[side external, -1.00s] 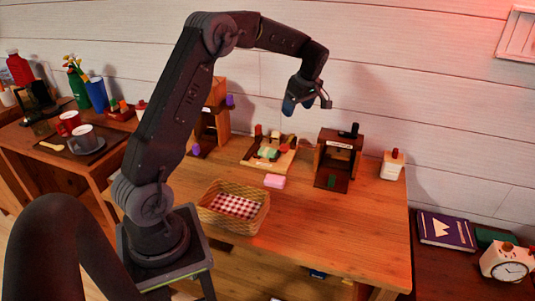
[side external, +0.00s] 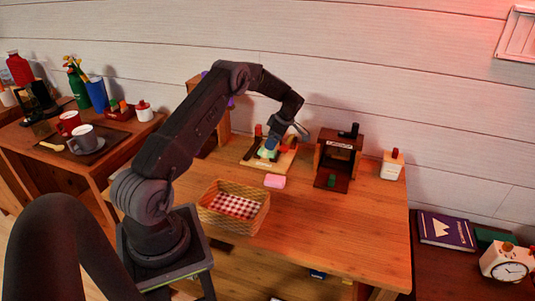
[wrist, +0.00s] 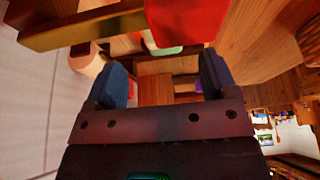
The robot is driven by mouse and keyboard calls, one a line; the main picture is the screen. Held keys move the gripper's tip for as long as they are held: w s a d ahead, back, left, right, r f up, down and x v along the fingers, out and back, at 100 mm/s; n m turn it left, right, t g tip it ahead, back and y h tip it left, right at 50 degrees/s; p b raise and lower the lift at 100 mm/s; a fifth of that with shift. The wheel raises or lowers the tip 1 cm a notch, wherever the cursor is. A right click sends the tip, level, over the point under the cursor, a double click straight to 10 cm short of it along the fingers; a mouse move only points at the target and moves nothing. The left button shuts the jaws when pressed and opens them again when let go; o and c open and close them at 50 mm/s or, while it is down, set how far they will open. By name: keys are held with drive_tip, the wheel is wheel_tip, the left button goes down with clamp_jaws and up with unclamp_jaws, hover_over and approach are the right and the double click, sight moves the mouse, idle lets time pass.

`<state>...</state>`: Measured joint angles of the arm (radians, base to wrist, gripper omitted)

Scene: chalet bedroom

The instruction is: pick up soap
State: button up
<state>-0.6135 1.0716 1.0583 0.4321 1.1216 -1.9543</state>
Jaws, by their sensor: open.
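A pink block that looks like the soap (side external: 275,181) lies on the wooden table, in front of the tray with blocks and right of the basket. My gripper (side external: 270,144) is low over the tray, behind the pink block and apart from it. In the wrist view my gripper (wrist: 162,72) has its two dark blue fingers spread wide, with nothing held between them. I cannot make out the pink block in the wrist view. A large red thing (wrist: 188,20) and a pale green one beneath it show close beyond the fingers there.
The wooden tray (side external: 248,161) holds green and red pieces. A wicker basket (side external: 221,222) with checked cloth stands at front left. A dark open wooden box (side external: 322,162) and a white bottle (side external: 391,167) stand at right. The table's front right is clear.

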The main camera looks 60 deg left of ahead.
sight(268, 153)
drive_tip(key=shift+s+x, duration=0.2)
drive_tip(key=shift+x, duration=2.5)
drive_tip(key=shift+d, duration=0.15)
drive_tip(key=shift+c, duration=0.2)
drive_tip(key=shift+r, duration=0.1)
drive_tip(key=c, duration=1.1)
drive_tip(key=shift+o, duration=0.2)
